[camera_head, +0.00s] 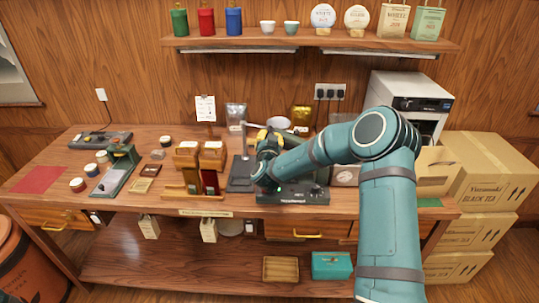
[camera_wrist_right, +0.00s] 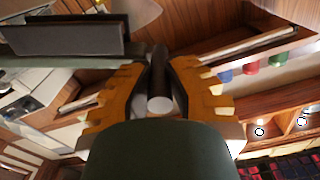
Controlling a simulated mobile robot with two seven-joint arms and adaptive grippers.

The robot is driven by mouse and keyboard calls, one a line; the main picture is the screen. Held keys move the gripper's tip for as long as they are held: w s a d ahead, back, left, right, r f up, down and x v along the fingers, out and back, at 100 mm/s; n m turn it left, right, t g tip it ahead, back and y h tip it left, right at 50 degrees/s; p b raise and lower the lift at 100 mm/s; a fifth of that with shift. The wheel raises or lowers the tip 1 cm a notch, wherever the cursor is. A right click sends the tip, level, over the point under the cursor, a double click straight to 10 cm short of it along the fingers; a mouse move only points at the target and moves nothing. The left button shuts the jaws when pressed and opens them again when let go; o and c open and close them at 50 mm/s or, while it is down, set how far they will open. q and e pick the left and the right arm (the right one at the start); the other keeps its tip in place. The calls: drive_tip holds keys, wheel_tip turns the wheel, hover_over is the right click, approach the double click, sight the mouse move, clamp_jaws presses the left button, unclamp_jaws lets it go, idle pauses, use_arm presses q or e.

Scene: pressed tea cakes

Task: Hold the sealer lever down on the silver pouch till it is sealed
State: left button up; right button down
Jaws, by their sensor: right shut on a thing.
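The sealer's long black base (camera_head: 293,197) lies at the front edge of the table, with a small green light near its left end. My right gripper (camera_head: 268,142) is above and behind its left part, with my arm across it. In the right wrist view my right gripper (camera_wrist_right: 159,88) has its yellow fingers shut on a dark round bar with a pale end, seemingly the sealer lever's handle (camera_wrist_right: 160,102). A silver pouch (camera_head: 236,112) stands at the back of the table. Whether a pouch lies in the sealer is hidden by my arm. My left gripper is not in view.
A shelf (camera_head: 310,42) runs above, and a white machine (camera_head: 408,98) and stacked cartons (camera_head: 490,172) are at right.

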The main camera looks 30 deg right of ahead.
drive_tip(key=s+d+r+m+b, duration=0.7)
drive_tip(key=d+r+m, duration=0.1)
drive_tip(key=d+r, duration=0.3)
drive_tip(key=shift+m+b, duration=0.3)
drive_tip(key=shift+d, duration=0.1)
drive_tip(key=c, duration=0.9)
unclamp_jaws()
drive_tip(key=shift+w, duration=0.1)
drive_tip(key=shift+o, duration=0.2)
drive_tip(key=v, duration=1.2)
